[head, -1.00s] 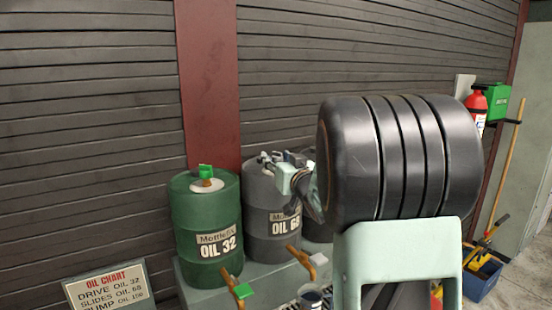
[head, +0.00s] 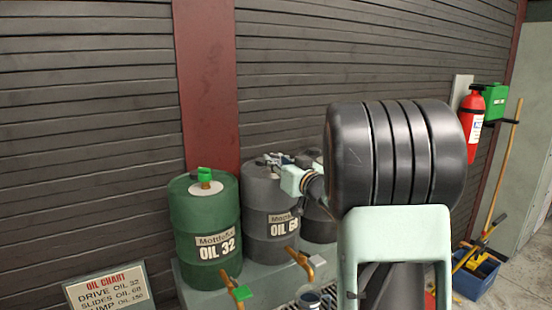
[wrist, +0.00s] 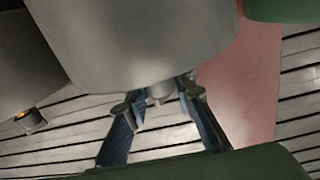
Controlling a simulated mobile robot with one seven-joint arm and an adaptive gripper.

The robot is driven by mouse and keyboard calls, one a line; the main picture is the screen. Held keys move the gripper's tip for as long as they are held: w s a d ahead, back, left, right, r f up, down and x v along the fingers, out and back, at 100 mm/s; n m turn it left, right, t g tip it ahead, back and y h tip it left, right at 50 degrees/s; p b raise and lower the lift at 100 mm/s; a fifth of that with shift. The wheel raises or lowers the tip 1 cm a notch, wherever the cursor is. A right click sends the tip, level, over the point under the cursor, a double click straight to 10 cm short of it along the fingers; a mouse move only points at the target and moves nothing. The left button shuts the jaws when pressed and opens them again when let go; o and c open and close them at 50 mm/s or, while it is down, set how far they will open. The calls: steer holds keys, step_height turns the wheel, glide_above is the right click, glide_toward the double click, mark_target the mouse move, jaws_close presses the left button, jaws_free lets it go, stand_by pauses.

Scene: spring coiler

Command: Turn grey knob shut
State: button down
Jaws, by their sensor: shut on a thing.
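The grey drum marked OIL 68 (head: 268,205) stands between the green drum and a darker drum. My gripper (head: 272,160) is at the top of this drum, small in the head view and partly covered by its own housing. In the wrist view my gripper (wrist: 160,92) has both blue-grey fingers closing around a small grey knob (wrist: 160,90) at the edge of the grey drum (wrist: 135,40). The fingertips hide most of the knob, and its turn angle cannot be told.
The green drum OIL 32 (head: 203,225) with a green knob (head: 205,175) stands close on the left. A dark drum (head: 320,222) stands on the right. Brass taps (head: 300,258) stick out in front. The slatted wall (head: 90,130) and red post (head: 208,80) are behind.

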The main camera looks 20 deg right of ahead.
steer(key=n+y+p, duration=0.2)
steer(key=shift+w+d+r+g+y, duration=0.1)
steer(key=shift+r+g+y, duration=0.2)
steer(key=shift+f+n+g+y+p, duration=0.15)
steer(key=shift+n+g+y+p, duration=0.15)
steer(key=shift+n+y, duration=0.45)
steer(key=c, duration=1.6)
jaws_free()
steer(key=shift+f, duration=0.1)
steer(key=v, duration=1.2)
steer(key=shift+f, duration=0.1)
